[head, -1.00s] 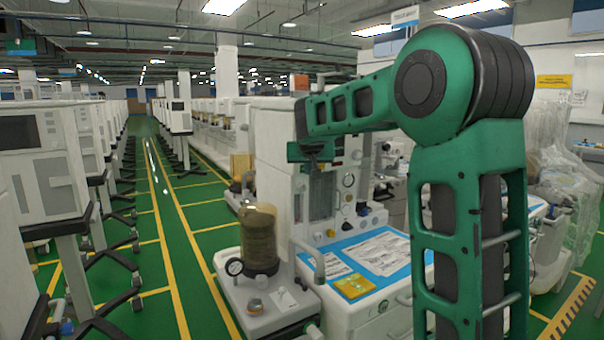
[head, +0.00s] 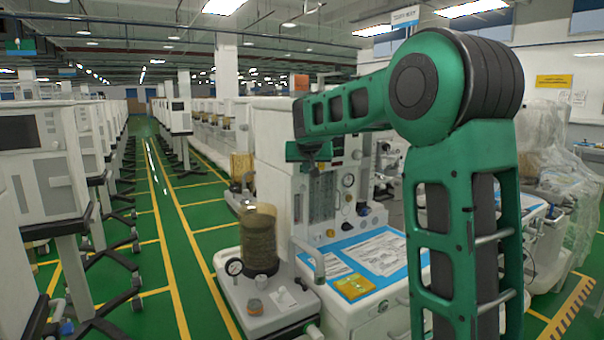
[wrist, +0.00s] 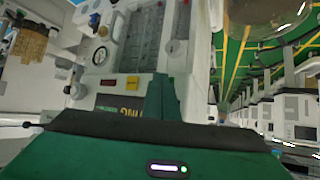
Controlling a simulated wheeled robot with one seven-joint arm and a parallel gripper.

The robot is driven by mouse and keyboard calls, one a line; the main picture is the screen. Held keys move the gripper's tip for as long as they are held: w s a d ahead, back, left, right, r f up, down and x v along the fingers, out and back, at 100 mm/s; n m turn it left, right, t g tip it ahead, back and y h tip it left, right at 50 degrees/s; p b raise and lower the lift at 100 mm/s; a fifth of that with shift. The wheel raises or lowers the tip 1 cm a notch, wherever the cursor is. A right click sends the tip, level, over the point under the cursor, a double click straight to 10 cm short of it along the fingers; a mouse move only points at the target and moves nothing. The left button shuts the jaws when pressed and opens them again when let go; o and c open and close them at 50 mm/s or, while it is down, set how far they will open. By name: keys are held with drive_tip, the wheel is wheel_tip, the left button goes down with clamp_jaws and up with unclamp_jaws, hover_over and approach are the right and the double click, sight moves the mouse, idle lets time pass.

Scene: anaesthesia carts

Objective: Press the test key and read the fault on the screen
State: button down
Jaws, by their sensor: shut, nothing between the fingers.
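The white anaesthesia cart (head: 275,150) stands ahead, with flow tubes, gauges and knobs on its front. My gripper (head: 313,168) is shut and empty in front of the cart's upper panel and covers part of it. In the wrist view the panel appears turned over, with a red square (wrist: 133,82) and a yellow square (wrist: 107,83) side by side. Beside them is a dark screen (wrist: 112,102) with large lettering, partly hidden by my green gripper body, so I cannot read the whole text. I cannot tell which part is the test key, or whether the gripper touches the panel.
A blue-edged worktop (head: 335,288) with papers (head: 378,252) and a yellow packet (head: 354,287) lies below the panel. An absorber canister (head: 259,240) stands left of it. Rows of white carts (head: 45,165) line the left aisle. The green floor (head: 205,205) between is clear.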

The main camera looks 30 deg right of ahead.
idle(0.3)
drive_tip(key=shift+s, duration=0.9)
drive_tip(key=shift+s, duration=0.1)
drive_tip(key=s, duration=0.4)
drive_tip(key=shift+s+d, duration=0.1)
drive_tip(key=shift+s, duration=0.3)
idle(0.4)
drive_tip(key=s+a+f+g+y, duration=0.1)
drive_tip(key=s+f, duration=0.6)
drive_tip(key=s, duration=0.7)
drive_tip(key=s+a+f+g+y, duration=0.2)
drive_tip(key=s+a+f+g, duration=0.2)
drive_tip(key=s, duration=1.1)
drive_tip(key=s+a+f+g+y, duration=0.2)
drive_tip(key=s+f+g, duration=0.2)
drive_tip(key=s+f, duration=0.6)
drive_tip(key=s, duration=0.5)
drive_tip(key=shift+s+a+m+g, duration=0.2)
drive_tip(key=shift+a+m+g, duration=0.1)
drive_tip(key=shift+m, duration=0.1)
